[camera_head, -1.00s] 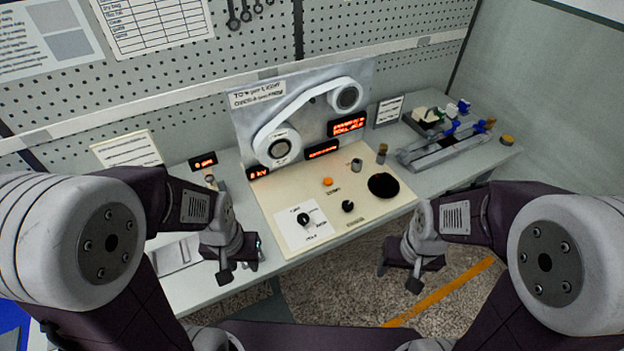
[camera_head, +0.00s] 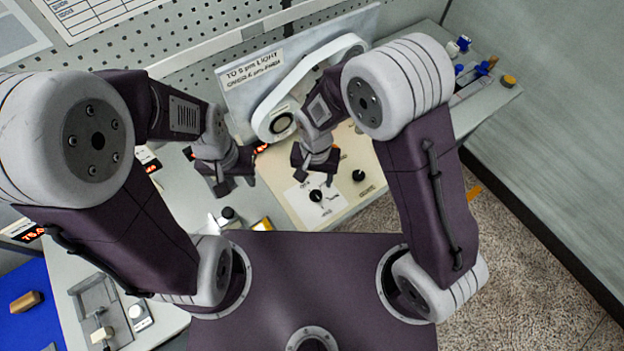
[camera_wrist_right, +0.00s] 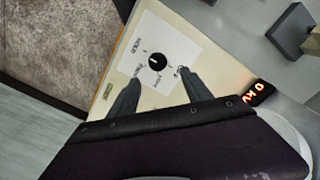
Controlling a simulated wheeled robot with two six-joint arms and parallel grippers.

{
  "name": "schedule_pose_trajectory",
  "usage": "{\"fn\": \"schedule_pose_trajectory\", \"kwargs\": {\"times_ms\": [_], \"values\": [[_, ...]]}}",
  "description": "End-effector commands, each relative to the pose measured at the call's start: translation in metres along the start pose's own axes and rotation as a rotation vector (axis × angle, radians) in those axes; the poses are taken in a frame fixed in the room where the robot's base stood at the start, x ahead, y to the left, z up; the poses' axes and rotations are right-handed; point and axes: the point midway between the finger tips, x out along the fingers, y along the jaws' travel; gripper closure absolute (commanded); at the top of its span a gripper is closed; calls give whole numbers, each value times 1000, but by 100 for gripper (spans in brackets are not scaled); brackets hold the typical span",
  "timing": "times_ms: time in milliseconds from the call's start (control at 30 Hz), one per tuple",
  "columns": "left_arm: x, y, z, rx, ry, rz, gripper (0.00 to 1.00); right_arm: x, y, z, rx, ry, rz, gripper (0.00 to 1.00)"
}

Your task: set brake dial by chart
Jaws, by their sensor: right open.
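The brake dial is a round black knob (camera_head: 316,196) with a white mark, on a white label card on the cream panel (camera_head: 352,147). In the right wrist view the dial (camera_wrist_right: 157,62) sits just beyond and between my two fingertips, with printed words around it. My right gripper (camera_head: 315,178) is above the card, close to the dial; its fingers (camera_wrist_right: 154,80) are apart and empty, with no visible contact. My left gripper (camera_head: 226,186) hangs left of the panel; its jaw state is unclear. No chart is readable.
A second black knob (camera_head: 358,175) sits right of the dial. The white belt and pulley unit (camera_head: 283,123) stands behind, partly hidden by my right arm. A blue mat (camera_head: 30,315) lies at the far left. Floor is open at the right.

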Motion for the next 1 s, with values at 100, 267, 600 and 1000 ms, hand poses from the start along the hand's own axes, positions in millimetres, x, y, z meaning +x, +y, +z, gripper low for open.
{"fn": "schedule_pose_trajectory", "kwargs": {"times_ms": [100, 267, 600, 1000], "values": [[0, 0, 0, 0, -1, 0, 64, 1, -1, 1, -5, 0, 0, 43], [-4, 0, 0, 0, 0, 0, 64, 21, 0, 2, -4, -4, 3, 43], [-14, 0, -1, 0, 0, 0, 64, 82, 0, 1, -3, -1, 0, 43], [-14, 0, -1, 0, 0, 0, 64, 90, -1, 0, -3, 2, -2, 59]]}}
